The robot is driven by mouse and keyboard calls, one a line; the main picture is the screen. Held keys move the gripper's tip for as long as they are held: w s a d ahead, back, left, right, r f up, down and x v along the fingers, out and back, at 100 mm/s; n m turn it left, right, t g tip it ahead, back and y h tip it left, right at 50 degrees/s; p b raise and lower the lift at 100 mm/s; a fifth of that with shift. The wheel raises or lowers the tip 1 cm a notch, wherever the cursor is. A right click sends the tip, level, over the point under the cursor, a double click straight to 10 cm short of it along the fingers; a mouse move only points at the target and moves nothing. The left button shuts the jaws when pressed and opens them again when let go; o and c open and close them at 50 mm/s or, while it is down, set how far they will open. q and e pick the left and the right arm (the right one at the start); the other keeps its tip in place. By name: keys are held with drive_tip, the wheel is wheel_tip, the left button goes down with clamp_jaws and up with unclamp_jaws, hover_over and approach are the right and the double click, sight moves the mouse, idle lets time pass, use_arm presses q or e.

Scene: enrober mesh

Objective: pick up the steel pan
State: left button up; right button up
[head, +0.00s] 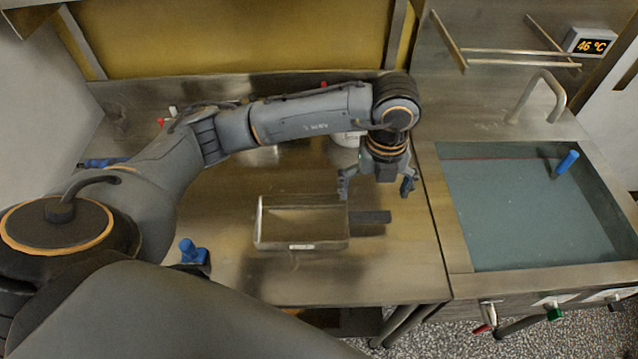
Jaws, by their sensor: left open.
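The steel pan (302,246) is a shallow rectangular metal tray on the steel worktop, near the middle of the head view. It looks empty and lies flat. A dark flat bar (371,217) lies against or just beside its right side; I cannot tell whether it is joined to the pan. My left gripper (377,190) is open, points down and hangs behind and to the right of the pan, near the bar. Its fingers are apart with nothing seen between them. My right gripper is not in view.
A sink or bath of bluish liquid (520,215) is at the right, with a blue-handled item (566,162) in it. A white container (348,139) stands partly hidden behind my left arm. A blue-handled tool (191,252) is left of the pan. The worktop (350,285) in front is clear.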

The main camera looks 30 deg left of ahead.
sight(370, 215)
use_arm(q)
drive_tip(key=shift+f, duration=0.9)
drive_tip(key=shift+f+p, duration=0.6)
wheel_tip(370, 215, down, 4)
drive_tip(key=shift+d+r+p, duration=0.15)
drive_tip(key=shift+r+p, duration=0.05)
drive_tip(key=shift+p, duration=0.55)
drive_tip(key=shift+f, duration=0.35)
drive_tip(key=shift+c, duration=0.4)
drive_tip(key=c, duration=1.1)
